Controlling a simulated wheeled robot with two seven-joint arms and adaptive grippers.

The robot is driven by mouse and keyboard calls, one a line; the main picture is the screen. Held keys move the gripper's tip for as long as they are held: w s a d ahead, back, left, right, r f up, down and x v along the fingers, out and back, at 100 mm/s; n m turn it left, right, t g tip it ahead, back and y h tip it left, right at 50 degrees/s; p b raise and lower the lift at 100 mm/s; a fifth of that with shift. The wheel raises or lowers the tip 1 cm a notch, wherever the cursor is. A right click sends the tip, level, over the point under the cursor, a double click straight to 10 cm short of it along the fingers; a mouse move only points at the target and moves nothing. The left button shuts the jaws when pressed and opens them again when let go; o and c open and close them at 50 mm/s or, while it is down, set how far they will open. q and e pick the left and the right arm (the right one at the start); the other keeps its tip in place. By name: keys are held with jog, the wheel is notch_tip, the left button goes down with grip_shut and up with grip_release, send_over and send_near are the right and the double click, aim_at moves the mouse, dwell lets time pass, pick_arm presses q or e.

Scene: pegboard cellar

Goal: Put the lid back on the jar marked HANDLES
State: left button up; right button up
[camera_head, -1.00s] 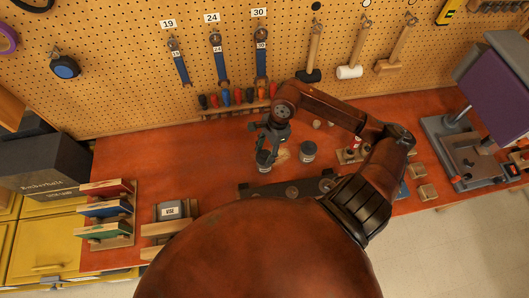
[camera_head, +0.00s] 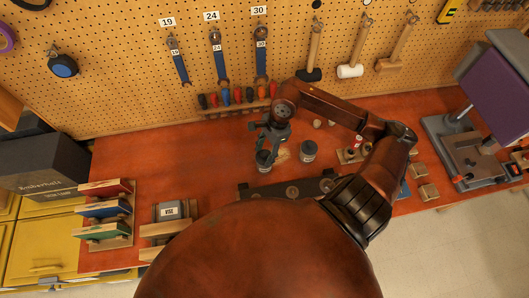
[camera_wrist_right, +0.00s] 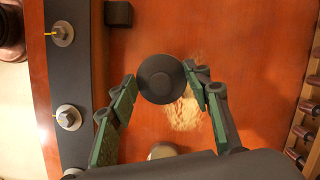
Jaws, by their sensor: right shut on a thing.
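My right gripper (camera_head: 265,150) is over the middle of the red bench. In the right wrist view, its fingers (camera_wrist_right: 166,88) are shut on a round dark lid (camera_wrist_right: 161,76), held between the tips. In the head view a small jar (camera_head: 264,167) shows right under this gripper; I cannot tell whether the lid touches it. A second small jar (camera_head: 308,157) stands apart to the right; its round top partly shows in the wrist view (camera_wrist_right: 162,151). No jar marking is readable. My left gripper is not in view.
Pale shavings (camera_wrist_right: 184,108) lie beside the lid. A dark bolted bar (camera_head: 290,190) lies in front of the jars. A screwdriver rack (camera_head: 235,109) stands behind, below the pegboard. Wooden blocks (camera_head: 424,192) and a grey machine (camera_head: 462,150) are at the right.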

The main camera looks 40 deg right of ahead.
jog(key=shift+b, duration=0.4)
dwell(0.5)
jog(key=o, duration=1.1)
jog(key=shift+o, duration=0.9)
jog(key=o, duration=0.3)
jog(key=shift+r+p, duration=1.35)
jog(key=shift+r, duration=2.15)
